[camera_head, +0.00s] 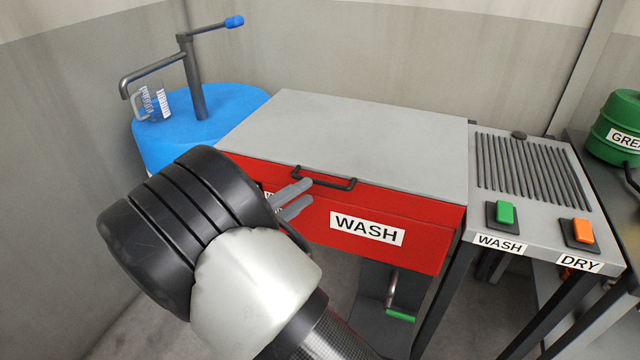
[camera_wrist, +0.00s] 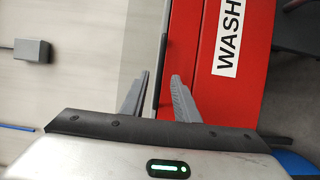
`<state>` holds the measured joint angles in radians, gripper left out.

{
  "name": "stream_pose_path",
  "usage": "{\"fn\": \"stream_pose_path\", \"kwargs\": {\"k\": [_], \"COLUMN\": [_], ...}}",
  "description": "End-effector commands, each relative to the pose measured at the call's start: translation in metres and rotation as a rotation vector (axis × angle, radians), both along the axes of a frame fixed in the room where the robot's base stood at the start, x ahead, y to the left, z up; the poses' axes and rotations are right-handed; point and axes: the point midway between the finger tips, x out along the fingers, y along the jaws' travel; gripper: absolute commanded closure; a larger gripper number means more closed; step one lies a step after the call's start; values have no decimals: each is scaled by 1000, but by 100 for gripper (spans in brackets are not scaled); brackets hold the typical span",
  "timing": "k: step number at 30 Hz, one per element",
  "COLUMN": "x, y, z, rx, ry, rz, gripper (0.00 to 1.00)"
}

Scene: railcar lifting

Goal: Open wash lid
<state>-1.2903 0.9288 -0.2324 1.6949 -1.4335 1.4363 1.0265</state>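The wash lid (camera_head: 370,140) is a flat grey panel lying shut on the red wash box (camera_head: 425,240), which has a white WASH label (camera_head: 367,229). A black bar handle (camera_head: 337,183) sits at the lid's front edge; it also shows as a dark bar in the wrist view (camera_wrist: 164,40). My gripper (camera_head: 306,192) is at the left end of the handle, in front of the box. In the wrist view my gripper (camera_wrist: 160,74) has its two fingers apart, with the handle's line running between them. I cannot tell whether the fingers touch the handle.
A blue drum (camera_head: 225,112) with a pump stands at the back left. A grey stand with a green WASH button (camera_head: 505,213) and an orange DRY button (camera_head: 581,230) is at the right. A green-handled lever (camera_head: 400,315) is below the box. A wall stands behind.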

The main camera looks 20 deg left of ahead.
Motion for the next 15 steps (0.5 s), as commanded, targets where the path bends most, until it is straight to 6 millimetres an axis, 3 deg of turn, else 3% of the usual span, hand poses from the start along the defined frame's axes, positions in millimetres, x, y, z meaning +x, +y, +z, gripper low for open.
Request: {"fn": "stream_pose_path", "kwargs": {"k": [6,15], "x": [37,57], "y": [-19,-29], "z": [-1,0], "rx": [0,-1], "ry": [0,0], "rz": [-2,0], "gripper": [72,72]}}
